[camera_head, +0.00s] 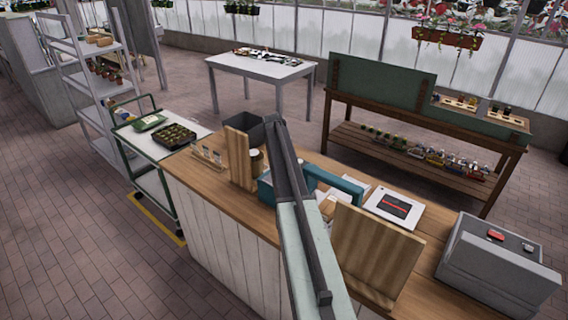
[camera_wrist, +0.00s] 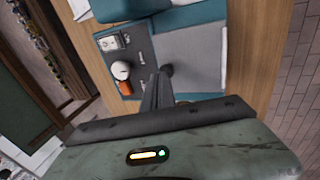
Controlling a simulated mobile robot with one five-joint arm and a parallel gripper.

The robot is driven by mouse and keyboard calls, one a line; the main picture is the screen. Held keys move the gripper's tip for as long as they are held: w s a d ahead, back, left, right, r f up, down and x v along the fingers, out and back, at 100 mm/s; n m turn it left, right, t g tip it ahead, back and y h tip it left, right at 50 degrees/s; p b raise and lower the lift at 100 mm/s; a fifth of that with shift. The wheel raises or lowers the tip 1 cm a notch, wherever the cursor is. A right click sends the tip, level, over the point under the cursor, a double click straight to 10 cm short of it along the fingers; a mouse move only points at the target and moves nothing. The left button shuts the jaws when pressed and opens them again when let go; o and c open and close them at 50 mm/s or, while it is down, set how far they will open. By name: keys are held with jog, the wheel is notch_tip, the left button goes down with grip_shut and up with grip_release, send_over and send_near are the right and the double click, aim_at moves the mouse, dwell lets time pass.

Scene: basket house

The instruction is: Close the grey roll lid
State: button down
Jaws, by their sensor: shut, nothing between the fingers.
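The grey roll lid (camera_wrist: 195,62) shows in the wrist view as a flat grey panel covering the right part of a teal box (camera_wrist: 205,12). The left part of the box is open. Inside lie a white round thing (camera_wrist: 120,70), an orange thing (camera_wrist: 126,88) and a small card-like item (camera_wrist: 110,42). My gripper (camera_wrist: 160,75) is shut and empty, its dark fingers at the lid's left edge, by a small dark knob-like part. I cannot tell if they touch. In the head view the teal box (camera_head: 346,184) is partly hidden behind my arm, and the lid is hidden.
The box stands on a wooden counter (camera_head: 205,178). Upright wooden boards (camera_head: 238,158) (camera_head: 375,250) stand on either side, with a white book-like item (camera_head: 394,207) and a grey case (camera_head: 495,265) to the right. A green-framed cart (camera_head: 150,142) stands left.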

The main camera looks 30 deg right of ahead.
jog(key=shift+b+x, duration=0.65)
jog(key=shift+x, duration=0.2)
jog(key=shift+d, duration=0.2)
jog(key=shift+s+d, duration=0.1)
jog(key=shift+r, duration=0.1)
notch_tip(320, 180, up, 14)
jog(key=p, duration=1.4)
jog(key=shift+d, duration=0.45)
